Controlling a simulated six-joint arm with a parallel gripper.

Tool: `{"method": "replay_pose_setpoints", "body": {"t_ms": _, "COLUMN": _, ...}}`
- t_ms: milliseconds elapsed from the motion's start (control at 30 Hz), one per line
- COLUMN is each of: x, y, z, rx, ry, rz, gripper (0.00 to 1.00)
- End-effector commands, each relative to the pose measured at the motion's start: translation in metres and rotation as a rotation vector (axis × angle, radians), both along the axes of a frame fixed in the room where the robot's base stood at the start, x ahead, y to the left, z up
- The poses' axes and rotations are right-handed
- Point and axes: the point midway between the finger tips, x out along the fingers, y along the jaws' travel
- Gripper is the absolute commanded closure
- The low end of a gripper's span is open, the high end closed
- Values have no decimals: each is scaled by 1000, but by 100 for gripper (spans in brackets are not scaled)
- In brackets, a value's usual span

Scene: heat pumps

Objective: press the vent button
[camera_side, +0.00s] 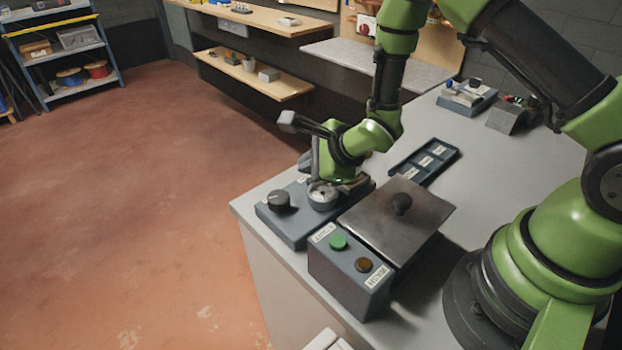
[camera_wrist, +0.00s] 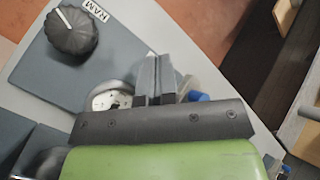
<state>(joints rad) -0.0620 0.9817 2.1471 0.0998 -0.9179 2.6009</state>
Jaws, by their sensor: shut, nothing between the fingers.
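A dark control box (camera_side: 345,275) stands at the near edge of the bench in the side view. It has a green button (camera_side: 338,242) and a brown button (camera_side: 363,264), each beside a white label. The label by the green one seems to read VENT, but it is small and slanted. My gripper (camera_side: 345,186) is over the neighbouring blue-grey panel (camera_side: 291,229), behind the box and apart from both buttons. In the wrist view my gripper (camera_wrist: 157,72) is shut and empty, beside a round gauge (camera_wrist: 108,98) that its body partly hides. No button is clear in the wrist view.
A black knob (camera_side: 279,201) is on the panel, left of the gauge (camera_side: 322,196). A labelled dark tray (camera_side: 424,160) lies farther back. Bare bench lies right of the lid.

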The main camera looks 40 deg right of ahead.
Motion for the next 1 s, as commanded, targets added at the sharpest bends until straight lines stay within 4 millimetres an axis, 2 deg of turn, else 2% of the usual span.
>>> {"method": "replay_pose_setpoints", "body": {"t_ms": 600, "x": 0, "y": 0, "z": 0, "rx": 0, "ry": 0, "rz": 0, "gripper": 100}}
{"method": "replay_pose_setpoints", "body": {"t_ms": 1000, "x": -1, "y": 0, "z": -11, "rx": 1, "ry": 8, "rz": -3, "gripper": 100}}
